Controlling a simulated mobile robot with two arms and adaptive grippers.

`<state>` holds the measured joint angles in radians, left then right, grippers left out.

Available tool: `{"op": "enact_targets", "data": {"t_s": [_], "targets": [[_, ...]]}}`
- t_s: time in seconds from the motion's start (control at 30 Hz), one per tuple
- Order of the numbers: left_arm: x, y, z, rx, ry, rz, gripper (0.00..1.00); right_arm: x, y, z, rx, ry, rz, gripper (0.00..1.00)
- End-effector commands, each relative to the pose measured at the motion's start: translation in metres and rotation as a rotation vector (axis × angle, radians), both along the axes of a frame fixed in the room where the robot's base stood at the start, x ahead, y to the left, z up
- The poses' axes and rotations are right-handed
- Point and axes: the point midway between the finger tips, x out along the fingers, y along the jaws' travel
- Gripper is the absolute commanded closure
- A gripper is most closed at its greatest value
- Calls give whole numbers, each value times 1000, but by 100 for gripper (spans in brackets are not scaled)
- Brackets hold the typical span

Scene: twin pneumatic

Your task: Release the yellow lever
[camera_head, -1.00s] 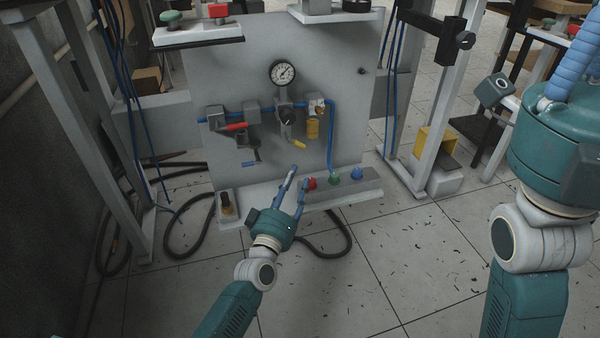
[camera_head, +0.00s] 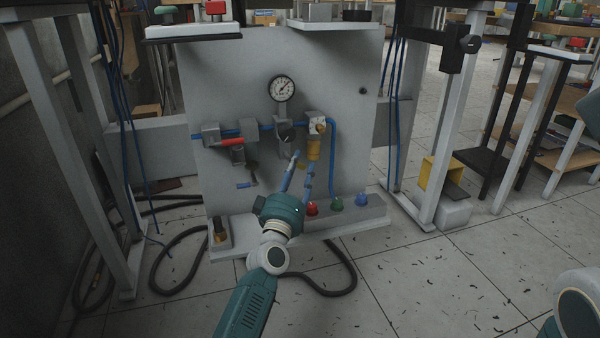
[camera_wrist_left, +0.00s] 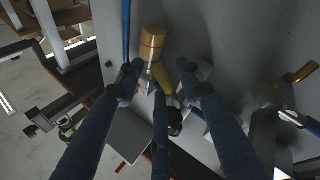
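The yellow lever (camera_wrist_left: 163,82) shows in the left wrist view between my spread fingers, close to a yellow-brass cylinder. In the head view only a small yellow bit of it (camera_head: 301,166) shows between the fingers, below the dark round knob (camera_head: 287,133). My left gripper (camera_head: 304,160) is open in front of the panel, with its blue fingers pointing up at the lever; they also show in the left wrist view (camera_wrist_left: 158,66). The fingers look apart from each other, and I cannot tell whether any touches the lever. My right gripper is out of view.
The grey panel (camera_head: 230,85) carries a gauge (camera_head: 282,88), a red lever (camera_head: 232,141), a brass cylinder (camera_head: 313,148) and blue tubing. A dark hose (camera_head: 170,258) lies on the floor.

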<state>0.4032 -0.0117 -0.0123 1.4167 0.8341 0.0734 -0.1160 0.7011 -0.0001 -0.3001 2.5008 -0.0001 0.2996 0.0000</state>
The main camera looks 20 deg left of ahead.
Motion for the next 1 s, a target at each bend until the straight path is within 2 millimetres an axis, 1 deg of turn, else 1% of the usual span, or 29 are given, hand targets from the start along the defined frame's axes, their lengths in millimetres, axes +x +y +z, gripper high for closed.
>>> {"op": "enact_targets", "data": {"t_s": [0.03, 0.13, 0.43, 0.57, 0.6, 0.63, 0.77, 0.9, 1.0], "targets": [[5, 0, 0, -1, -1, 0, 63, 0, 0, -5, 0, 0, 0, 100], [10, 0, 2, 0, 1, -1, 63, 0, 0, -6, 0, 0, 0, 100], [12, 0, 4, 1, 1, 0, 63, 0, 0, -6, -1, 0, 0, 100], [12, 0, 4, 1, 1, 0, 89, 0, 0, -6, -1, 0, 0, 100], [12, 0, 4, 1, 1, 0, 97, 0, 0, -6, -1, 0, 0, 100], [12, 0, 4, 1, 1, 0, 100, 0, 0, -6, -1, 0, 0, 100], [12, 0, 3, -5, -2, -1, 100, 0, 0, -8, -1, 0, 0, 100], [13, -2, 1, -75, -52, -1, 100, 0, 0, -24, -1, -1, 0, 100], [14, -2, 5, -127, -87, 0, 100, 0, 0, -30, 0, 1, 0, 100]]}}
